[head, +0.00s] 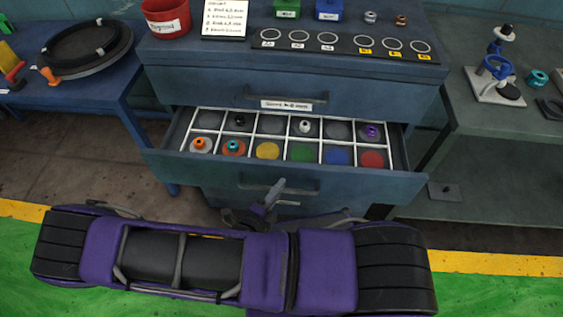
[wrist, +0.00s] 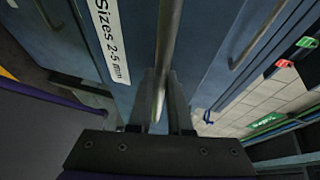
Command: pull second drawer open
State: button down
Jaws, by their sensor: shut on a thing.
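A blue cabinet has a shut upper drawer (head: 235,90) with a white label. The second drawer (head: 205,168) under it stands pulled out, showing a white-lined grid of compartments. Coloured discs and several small ring-like parts lie in the compartments. My gripper (head: 268,203) is at the front of this drawer. In the wrist view my gripper (wrist: 160,100) is shut on the drawer's bar handle (wrist: 168,35), which runs between the two fingers. A label reading "Sizes 2-5 mm" (wrist: 110,40) is beside the handle. The contact is partly hidden in the head view.
On the cabinet top are a red pot (head: 168,22), a paper card (head: 225,18), green and blue bins and a black strip with rings (head: 340,45). A blue table (head: 70,95) stands left, a grey-green bench (head: 500,135) right. Some floor shows beside the cabinet.

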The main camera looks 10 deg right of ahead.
jog(key=s+a, duration=0.2)
jog(key=s, duration=0.6)
jog(key=shift+s+a, duration=0.25)
jog(key=shift+a, duration=0.1)
jog(key=c, duration=0.8)
grip_release()
jog(key=shift+c, duration=0.2)
jog(key=v, duration=1.7)
jog(key=shift+a, duration=0.2)
jog(key=shift+s, duration=0.15)
